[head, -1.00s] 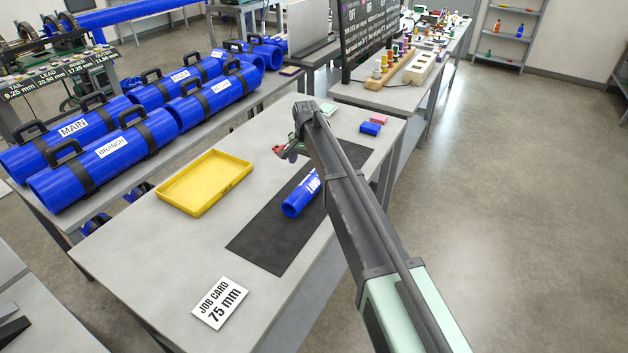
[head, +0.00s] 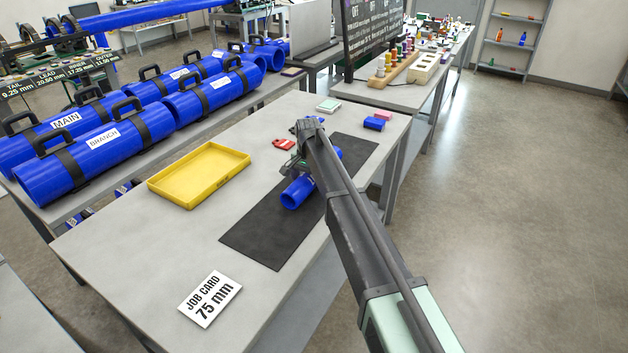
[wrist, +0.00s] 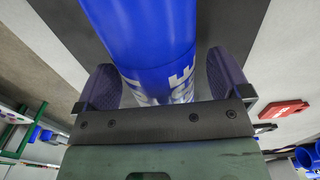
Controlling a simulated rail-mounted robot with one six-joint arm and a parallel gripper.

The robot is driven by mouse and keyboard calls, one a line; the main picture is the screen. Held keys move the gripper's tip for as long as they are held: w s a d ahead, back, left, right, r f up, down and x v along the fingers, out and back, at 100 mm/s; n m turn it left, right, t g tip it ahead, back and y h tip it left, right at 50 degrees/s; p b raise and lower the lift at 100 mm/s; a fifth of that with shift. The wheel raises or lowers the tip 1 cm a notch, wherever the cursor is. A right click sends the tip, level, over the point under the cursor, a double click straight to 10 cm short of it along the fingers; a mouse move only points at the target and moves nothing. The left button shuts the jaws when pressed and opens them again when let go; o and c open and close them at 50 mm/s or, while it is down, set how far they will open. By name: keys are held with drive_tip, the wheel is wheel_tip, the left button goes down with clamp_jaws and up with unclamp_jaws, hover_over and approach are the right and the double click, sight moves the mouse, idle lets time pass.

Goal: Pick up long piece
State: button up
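The long piece looks to be the blue pipe (head: 297,192) with white lettering, lying on the black mat (head: 262,232). My gripper (head: 294,166) is down at the pipe in the head view, and my arm hides part of the pipe. In the wrist view the pipe (wrist: 150,40) runs between the two dark finger pads of my gripper (wrist: 164,85). One pad is on each side, with a narrow gap showing beside the pipe, so the gripper looks open around it. The pipe still rests on the mat.
A yellow tray (head: 199,176) sits left of the mat. A job card reading 75 mm (head: 210,298) lies at the front. A red item (head: 284,144) lies near the gripper.

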drive_tip(key=c, duration=1.1)
drive_tip(key=shift+r, duration=0.1)
drive_tip(key=shift+c, duration=0.2)
